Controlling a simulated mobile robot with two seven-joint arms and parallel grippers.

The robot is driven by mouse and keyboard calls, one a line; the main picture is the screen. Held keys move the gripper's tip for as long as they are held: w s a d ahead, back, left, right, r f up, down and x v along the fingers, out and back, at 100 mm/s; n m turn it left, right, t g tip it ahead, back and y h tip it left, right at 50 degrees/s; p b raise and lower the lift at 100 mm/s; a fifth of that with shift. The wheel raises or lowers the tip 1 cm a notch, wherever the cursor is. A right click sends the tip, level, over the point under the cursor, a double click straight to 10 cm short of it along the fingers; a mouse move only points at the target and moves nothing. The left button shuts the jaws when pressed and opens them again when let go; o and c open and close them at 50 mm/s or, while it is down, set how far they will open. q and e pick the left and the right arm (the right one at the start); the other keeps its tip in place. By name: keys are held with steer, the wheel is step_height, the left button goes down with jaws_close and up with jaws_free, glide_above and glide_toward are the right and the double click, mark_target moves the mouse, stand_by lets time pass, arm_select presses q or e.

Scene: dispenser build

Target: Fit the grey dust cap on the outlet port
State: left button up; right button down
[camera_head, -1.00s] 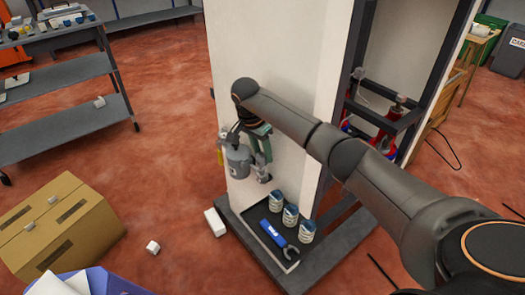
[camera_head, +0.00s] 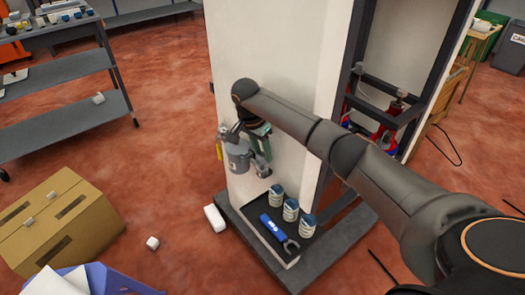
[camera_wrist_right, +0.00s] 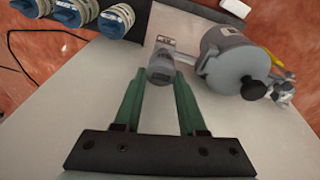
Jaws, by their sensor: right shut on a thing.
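A grey round housing (camera_head: 238,157) is mounted on the side of the white panel; in the right wrist view the housing (camera_wrist_right: 232,62) has a black knob. A grey pipe, the outlet port (camera_wrist_right: 200,63), runs from it toward my fingers. My right gripper (camera_wrist_right: 160,80) has green fingers shut on the grey dust cap (camera_wrist_right: 160,68), a short grey cylinder at the pipe's end. In the head view my right gripper (camera_head: 262,165) is beside the housing, close to the panel. How far the cap sits on the port cannot be told. My left gripper is not in view.
Below, a dark tray (camera_head: 262,243) on the base ledge holds several blue-topped canisters (camera_head: 290,210) and a blue-handled wrench (camera_head: 273,228). A white block (camera_head: 215,219) lies beside the base.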

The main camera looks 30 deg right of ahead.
stand_by(0.3)
steer(key=shift+c, duration=0.4)
jaws_free()
steer(key=shift+r, duration=0.2)
steer(key=shift+d+p+v, duration=0.2)
steer(key=shift+p+v, duration=0.65)
steer(key=shift+v, duration=0.1)
steer(key=shift+d+p+v, duration=0.2)
steer(key=shift+p+v, duration=0.65)
steer(key=shift+v, duration=0.1)
steer(key=shift+d+p+v, duration=0.2)
steer(key=shift+p+v, duration=0.65)
steer(key=shift+v, duration=0.1)
